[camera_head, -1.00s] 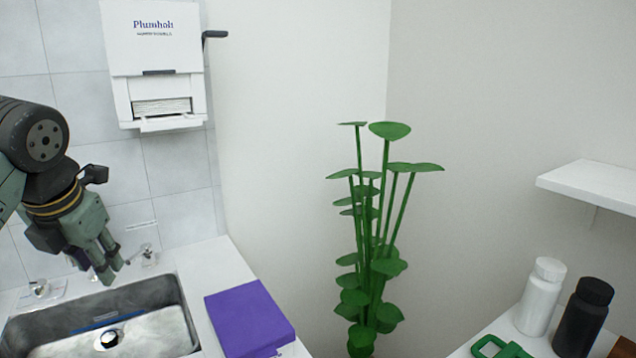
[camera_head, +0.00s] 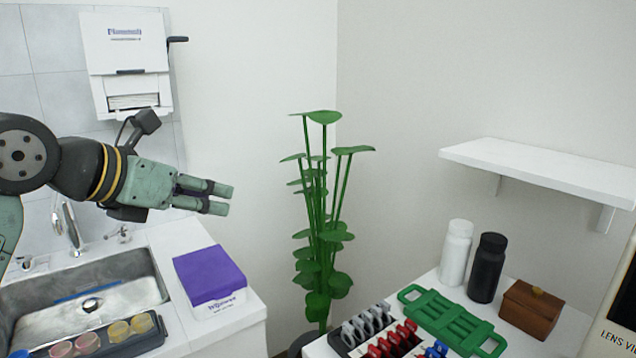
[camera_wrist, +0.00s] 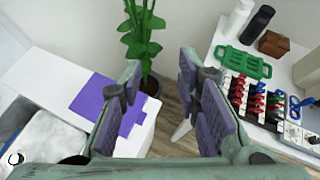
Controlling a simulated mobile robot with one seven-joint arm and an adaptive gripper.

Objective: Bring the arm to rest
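My gripper (camera_head: 222,198) is at the left of the head view, on my grey-green arm. It points right, nearly level, in the air above the counter with the sink. In the wrist view my gripper (camera_wrist: 158,82) has its two purple-padded fingers apart, with nothing between them but floor and the plant behind. It touches nothing that I can see.
Below stand a sink (camera_head: 130,293), a dark tray of coloured cups (camera_head: 50,354) and a purple-topped box (camera_head: 208,268). A tall green plant (camera_head: 325,237) stands right of the gripper. A table at right holds bottles (camera_head: 487,268), a green rack (camera_head: 450,319) and clips. A white shelf (camera_head: 540,166) projects above.

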